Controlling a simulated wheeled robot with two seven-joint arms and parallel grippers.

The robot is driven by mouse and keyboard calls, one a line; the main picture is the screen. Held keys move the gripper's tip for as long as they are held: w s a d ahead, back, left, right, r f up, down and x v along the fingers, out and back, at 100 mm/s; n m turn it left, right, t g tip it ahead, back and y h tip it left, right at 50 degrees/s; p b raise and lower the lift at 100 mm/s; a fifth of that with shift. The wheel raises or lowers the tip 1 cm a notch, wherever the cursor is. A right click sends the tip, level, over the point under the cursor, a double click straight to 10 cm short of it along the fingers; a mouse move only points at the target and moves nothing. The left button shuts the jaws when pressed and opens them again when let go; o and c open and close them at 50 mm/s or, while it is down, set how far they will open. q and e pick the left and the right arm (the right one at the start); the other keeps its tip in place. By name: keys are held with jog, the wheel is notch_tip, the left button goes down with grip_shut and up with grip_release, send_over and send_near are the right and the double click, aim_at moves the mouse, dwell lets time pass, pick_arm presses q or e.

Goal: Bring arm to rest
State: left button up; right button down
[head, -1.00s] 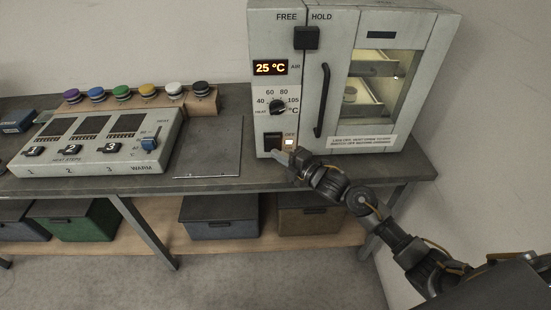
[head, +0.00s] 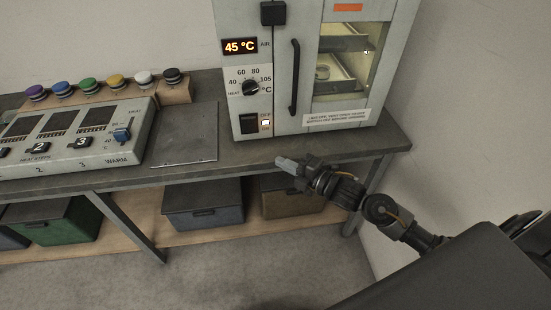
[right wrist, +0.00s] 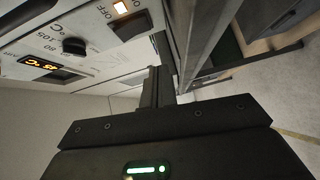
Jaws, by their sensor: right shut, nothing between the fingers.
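My right gripper (head: 286,164) is shut and empty in the head view. It is in front of the bench's front edge, below and apart from the oven's front. In the right wrist view its shut fingers (right wrist: 157,88) point toward the lower part of the oven. The white oven (head: 310,123) stands on the bench with its door shut. Its display (head: 240,46) reads 45 °C, and the small light (head: 265,122) beside the black rocker switch (head: 249,123) is lit. My left gripper is not in view.
The grey bench (head: 340,148) runs across the view. A panel with numbered keys (head: 75,140) and a rack of coloured knobs stand at left. A dark flat plate (head: 185,135) lies between panel and oven. Lidded bins (head: 203,205) sit on the lower shelf. Open floor lies in front.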

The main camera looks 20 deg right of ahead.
jog(key=shift+s+d, duration=0.15)
dwell(0.3)
jog(key=d+f+m+g+h, duration=0.1)
jog(key=d+f+m+h, duration=0.2)
jog(key=f, duration=0.6)
jog(key=d+f+m+g+h, duration=0.1)
jog(key=d+f+m+h, duration=0.2)
jog(key=f, duration=0.6)
jog(key=s+d+f+m+g+h, duration=0.15)
jog(key=s+f+m, duration=0.3)
jog(key=f, duration=0.45)
jog(key=s+d+f+m+g, duration=0.25)
jog(key=s+f, duration=0.25)
jog(key=f, duration=0.4)
jog(key=s+a+f+m+g, duration=0.1)
jog(key=s+f+m+g, duration=0.1)
jog(key=s+f, duration=0.4)
jog(key=s+a+f+m+g+h, duration=0.1)
jog(key=s+f+m+g, duration=0.2)
jog(key=s, duration=1.4)
jog(key=s+a+f+m+g+h, duration=0.1)
jog(key=s+a+f+m+g, duration=0.1)
jog(key=s+f, duration=0.7)
jog(key=s+m, duration=0.1)
jog(key=s, duration=0.1)
jog(key=shift+s+f+g+p, duration=0.3)
jog(key=shift+s+p, duration=0.05)
jog(key=shift+s, duration=0.05)
